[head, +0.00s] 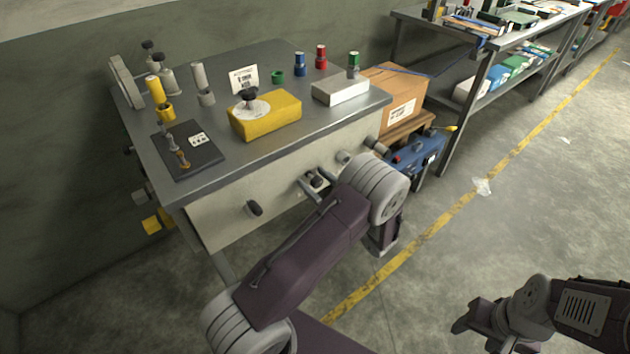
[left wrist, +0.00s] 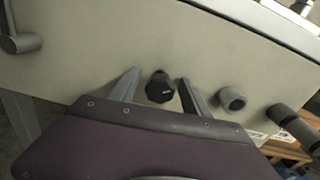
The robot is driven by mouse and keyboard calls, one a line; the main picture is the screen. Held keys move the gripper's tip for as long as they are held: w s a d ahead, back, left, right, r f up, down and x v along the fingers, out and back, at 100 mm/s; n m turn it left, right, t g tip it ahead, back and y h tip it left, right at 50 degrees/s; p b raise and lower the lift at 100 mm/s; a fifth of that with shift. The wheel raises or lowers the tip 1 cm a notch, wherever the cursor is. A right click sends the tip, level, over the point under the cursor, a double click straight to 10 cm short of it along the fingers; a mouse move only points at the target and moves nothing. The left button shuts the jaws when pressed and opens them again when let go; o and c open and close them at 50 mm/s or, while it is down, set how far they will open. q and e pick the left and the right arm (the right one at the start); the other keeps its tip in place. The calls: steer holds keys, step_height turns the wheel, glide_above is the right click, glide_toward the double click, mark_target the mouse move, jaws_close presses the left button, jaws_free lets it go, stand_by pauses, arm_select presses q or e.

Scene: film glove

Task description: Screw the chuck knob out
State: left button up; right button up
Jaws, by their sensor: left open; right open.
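A round black knob with a white mark (left wrist: 160,87) is on the pale front panel under the bench top. It also shows in the head view (head: 317,181), partly hidden by my gripper. My left gripper (left wrist: 159,76) is open, with one finger on each side of this knob. Gaps show between the knob and both fingers; how deep the fingers reach is hard to tell. A black knob on a white disc (head: 250,95) sits on a yellow block (head: 265,118) on the bench. My right gripper (head: 474,330) is open and empty over the floor at the lower right.
On the panel are a dark handle (head: 255,208) to the left, a grey ring (left wrist: 232,98) and a dark-ended handle (left wrist: 291,122) to the right. The bench top (head: 225,165) holds several small parts. A cardboard box (head: 400,90) and blue machine (head: 418,150) stand beside it.

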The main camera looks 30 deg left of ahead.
arm_select(q)
jaws_close()
steer(key=shift+n, duration=0.3)
steer(key=n+b, duration=0.2)
steer(key=n, duration=0.3)
steer(key=shift+f+b, duration=0.15)
steer(key=shift+b, duration=0.2)
steer(key=n+b, duration=0.2)
steer(key=n, duration=0.1)
steer(key=shift+n, duration=0.4)
steer(key=shift+n+b, duration=0.9)
steer(key=shift+n, duration=0.5)
